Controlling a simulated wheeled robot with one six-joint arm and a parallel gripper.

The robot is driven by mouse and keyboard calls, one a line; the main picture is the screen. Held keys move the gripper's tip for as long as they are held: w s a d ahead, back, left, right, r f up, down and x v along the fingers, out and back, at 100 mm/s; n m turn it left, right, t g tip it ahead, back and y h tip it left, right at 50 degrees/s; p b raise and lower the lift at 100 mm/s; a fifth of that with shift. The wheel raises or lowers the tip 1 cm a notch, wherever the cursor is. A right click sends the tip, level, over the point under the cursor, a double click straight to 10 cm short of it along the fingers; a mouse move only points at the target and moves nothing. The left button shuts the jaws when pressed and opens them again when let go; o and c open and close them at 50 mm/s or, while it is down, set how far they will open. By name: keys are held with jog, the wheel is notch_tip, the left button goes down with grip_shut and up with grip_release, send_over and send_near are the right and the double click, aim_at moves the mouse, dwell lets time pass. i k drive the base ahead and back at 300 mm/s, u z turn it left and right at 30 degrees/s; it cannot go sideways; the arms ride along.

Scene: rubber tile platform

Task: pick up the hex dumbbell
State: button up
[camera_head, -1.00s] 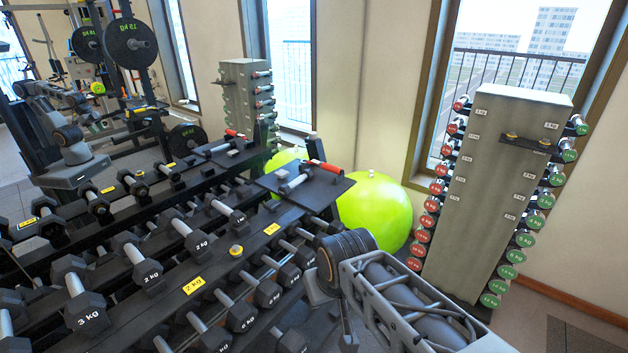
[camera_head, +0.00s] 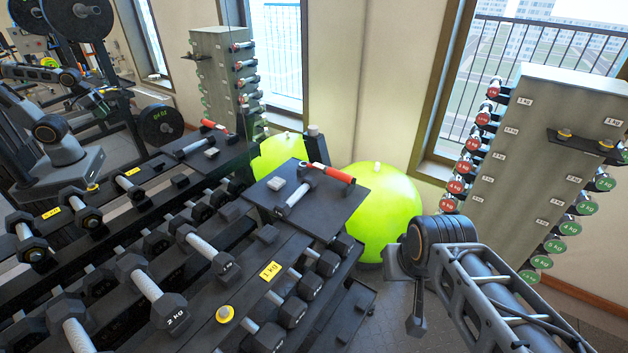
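A small hex dumbbell (camera_head: 294,196) with dark heads and a light grey handle lies on a black square platform (camera_head: 338,208) at the end of the rack. Several more hex dumbbells with grey handles lie in rows on the rack, among them one marked 2 kg (camera_head: 152,290). The frames do not show which one is meant. My arm comes in from the lower right, with its elbow right of the platform and apart from it. My gripper's fingers cannot be made out.
On the platform are a red-handled item (camera_head: 334,173) and a small grey block (camera_head: 276,184). A green ball (camera_head: 385,215) sits behind it. A dumbbell tower (camera_head: 530,170) stands at right. A mirror at left appears to reflect the rack and me. Some floor is clear beyond the rack's end.

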aim_at(281, 209)
jog(key=u, duration=0.4)
jog(key=i, duration=0.9)
jog(key=u, duration=0.7)
